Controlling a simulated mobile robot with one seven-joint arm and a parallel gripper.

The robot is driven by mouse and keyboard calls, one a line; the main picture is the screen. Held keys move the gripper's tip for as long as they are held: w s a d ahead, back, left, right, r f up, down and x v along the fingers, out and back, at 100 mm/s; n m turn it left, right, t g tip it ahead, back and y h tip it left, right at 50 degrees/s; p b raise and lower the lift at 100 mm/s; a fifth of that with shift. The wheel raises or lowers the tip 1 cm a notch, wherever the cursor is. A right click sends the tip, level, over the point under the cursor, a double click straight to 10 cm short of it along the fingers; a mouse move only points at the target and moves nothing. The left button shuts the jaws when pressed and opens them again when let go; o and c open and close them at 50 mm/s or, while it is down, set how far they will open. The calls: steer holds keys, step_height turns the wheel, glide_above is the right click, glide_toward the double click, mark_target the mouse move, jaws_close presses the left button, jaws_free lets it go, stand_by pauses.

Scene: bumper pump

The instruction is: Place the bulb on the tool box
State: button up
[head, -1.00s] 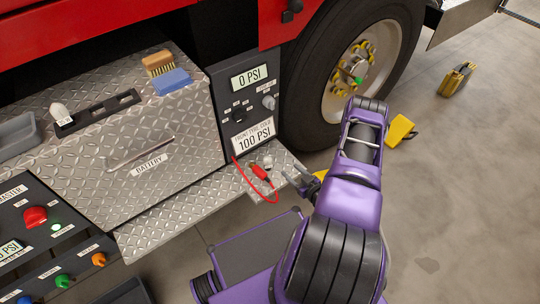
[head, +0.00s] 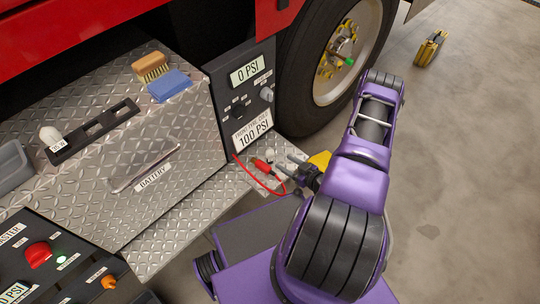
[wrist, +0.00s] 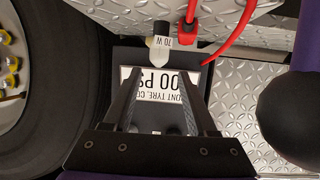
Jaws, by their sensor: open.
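A small bulb (head: 269,155) stands on the low diamond-plate step beside the red clip. In the wrist view the bulb (wrist: 160,48), with a white "70 W" label, is just beyond and between my fingertips. My gripper (head: 284,163) is open and empty, its fingers (wrist: 160,76) pointing at the bulb, apart from it. A second white bulb (head: 49,136) stands at the left on top of the large diamond-plate box (head: 110,110) marked BATTERY. No label names a tool box; I cannot tell whether this box is it.
A red clip and cable (head: 262,167) lie close to the bulb. The gauge panel (head: 240,95) rises behind it, with the tyre (head: 300,80) to its right. A black slotted rack (head: 95,130), blue sponge (head: 170,84) and brush (head: 150,67) occupy the box top; its front middle is bare.

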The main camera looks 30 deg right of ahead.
mark_target(273, 155)
steer(key=b+x, duration=0.1)
steer(key=x, duration=0.7)
steer(key=shift+f, duration=0.2)
steer(key=b+x, duration=0.1)
steer(key=x, duration=0.3)
steer(key=shift+f, duration=0.3)
steer(key=shift+w+a+f, duration=0.1)
steer(key=shift+w+f, duration=0.05)
steer(key=shift+w, duration=0.35)
jaws_close()
